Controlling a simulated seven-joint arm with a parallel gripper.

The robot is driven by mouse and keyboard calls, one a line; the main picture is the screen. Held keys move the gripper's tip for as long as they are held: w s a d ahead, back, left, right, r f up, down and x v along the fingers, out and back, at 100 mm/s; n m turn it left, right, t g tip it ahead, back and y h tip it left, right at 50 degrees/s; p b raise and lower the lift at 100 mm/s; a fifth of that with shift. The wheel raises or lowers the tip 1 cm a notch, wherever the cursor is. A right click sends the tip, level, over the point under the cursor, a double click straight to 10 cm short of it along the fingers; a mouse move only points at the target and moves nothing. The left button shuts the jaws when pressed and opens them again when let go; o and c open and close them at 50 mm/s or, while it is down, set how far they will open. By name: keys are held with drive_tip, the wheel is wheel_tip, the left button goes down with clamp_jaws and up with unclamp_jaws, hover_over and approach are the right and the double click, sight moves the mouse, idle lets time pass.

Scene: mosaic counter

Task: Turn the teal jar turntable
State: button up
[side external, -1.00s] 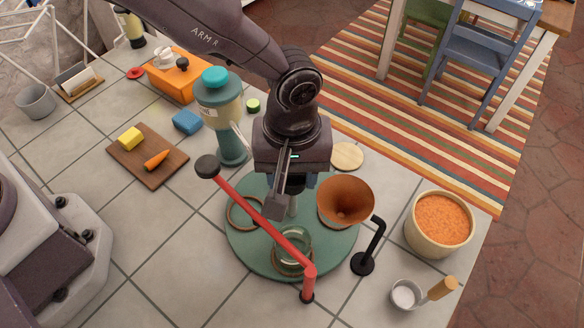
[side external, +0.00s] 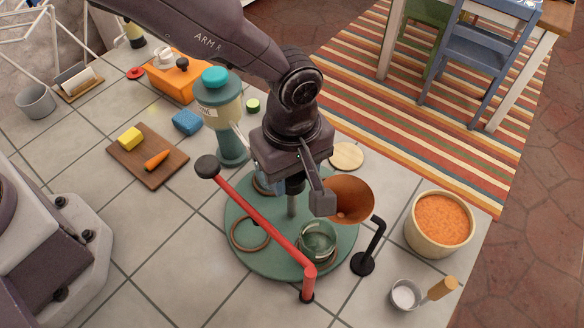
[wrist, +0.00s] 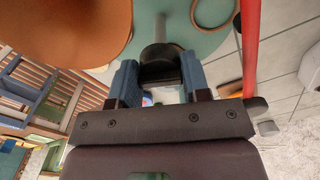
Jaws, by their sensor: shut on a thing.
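The round teal turntable (side external: 275,258) lies on the tiled counter and also shows in the wrist view (wrist: 205,42). A clear glass jar (side external: 318,240) sits on it at the front right. An empty brown ring (side external: 250,248) is at its front left, and part of another ring (side external: 262,187) shows behind. A grey post (side external: 292,205) rises from the middle with a black knob (wrist: 160,58) on top. My gripper (wrist: 160,75) points down over the middle, its blue fingers shut on the knob; the arm hides part of the turntable's far side.
A red bar (side external: 260,222) crosses above the turntable's front left. A copper funnel (side external: 352,200) on a black stand (side external: 363,264) overhangs its right side. A teal-lidded dispenser (side external: 230,145) stands behind left. A bowl of orange grains (side external: 443,225) is at right.

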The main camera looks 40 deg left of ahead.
drive_tip(key=shift+r+n, duration=0.1)
drive_tip(key=shift+n, duration=2.3)
drive_tip(key=o, duration=1)
wheel_tip(320, 180, up, 13)
